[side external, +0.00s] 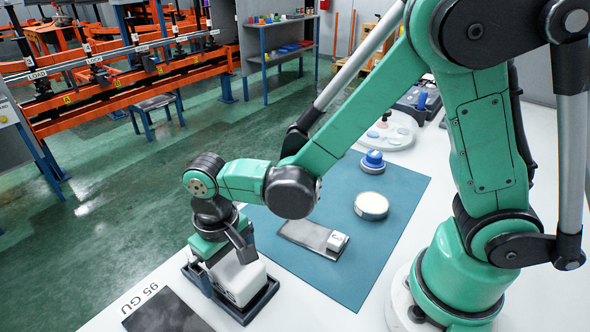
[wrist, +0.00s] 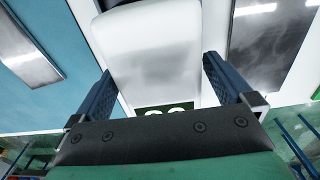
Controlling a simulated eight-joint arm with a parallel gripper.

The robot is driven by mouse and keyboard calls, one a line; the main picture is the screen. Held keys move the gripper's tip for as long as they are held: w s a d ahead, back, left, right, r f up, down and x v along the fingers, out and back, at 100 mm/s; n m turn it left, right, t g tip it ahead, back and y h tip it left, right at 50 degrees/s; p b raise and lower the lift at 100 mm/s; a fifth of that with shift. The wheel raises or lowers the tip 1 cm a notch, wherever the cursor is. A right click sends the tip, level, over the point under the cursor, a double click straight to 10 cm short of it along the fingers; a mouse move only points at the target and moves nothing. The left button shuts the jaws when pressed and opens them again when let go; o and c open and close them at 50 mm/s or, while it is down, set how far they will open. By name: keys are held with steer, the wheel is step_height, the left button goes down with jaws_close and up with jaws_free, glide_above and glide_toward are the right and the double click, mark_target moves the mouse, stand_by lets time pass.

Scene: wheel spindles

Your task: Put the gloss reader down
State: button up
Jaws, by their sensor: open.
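The gloss reader, a white box-shaped device (side external: 240,283), sits in a dark shallow tray (side external: 262,303) at the front left of the white table. My gripper (side external: 226,252) is over it, pointing down. In the wrist view the white device (wrist: 155,45) fills the space between the two blue fingers of my gripper (wrist: 158,72). The fingers are open, one on each side, and a gap shows beside the right finger. The device's underside and its seat in the tray are mostly hidden.
A dark glossy panel (side external: 167,312) lies by a "95 GU" label (side external: 140,298). A blue mat (side external: 345,277) carries a grey plate (side external: 305,236) with a small white block (side external: 337,242), a round cream-topped tin (side external: 371,206) and a blue-topped item (side external: 373,162). The mat's front is clear.

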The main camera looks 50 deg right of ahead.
mark_target(227, 258)
step_height(227, 258, up, 12)
steer(key=s+d+t, duration=0.2)
steer(key=d+t, duration=0.5)
steer(key=d, duration=0.6)
steer(key=shift+f, duration=0.2)
steer(key=shift+s, duration=0.1)
stand_by(0.7)
